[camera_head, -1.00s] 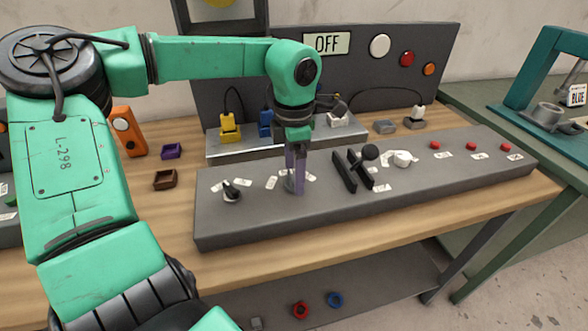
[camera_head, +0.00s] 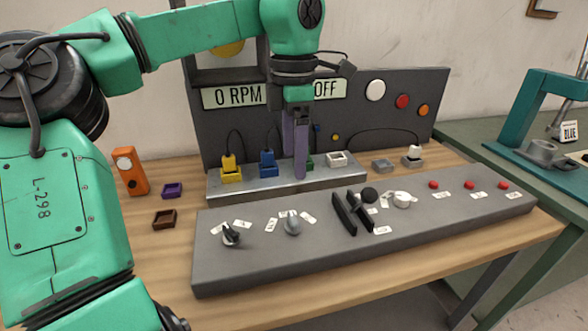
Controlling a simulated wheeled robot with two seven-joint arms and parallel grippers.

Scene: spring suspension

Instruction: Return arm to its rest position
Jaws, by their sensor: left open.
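My left gripper (camera_head: 296,172) hangs fingers-down in front of the metal connector strip, above and behind the grey knob (camera_head: 293,223) on the control panel. Its two purple fingers are apart with nothing visible between them. The green arm (camera_head: 180,48) comes in from the left and reaches across the top of the view. The gripper hides part of the green plug (camera_head: 309,161) and part of the back panel. The control panel (camera_head: 260,263) carries a black knob (camera_head: 231,234) at its left. My right gripper is not in view.
Yellow (camera_head: 231,172) and blue (camera_head: 267,168) plugs stand in the strip. Black levers (camera_head: 352,213), a white knob (camera_head: 402,200) and red buttons (camera_head: 468,185) lie to the right. The upright panel (camera_head: 350,100) with "0 RPM" and "OFF" displays blocks the back.

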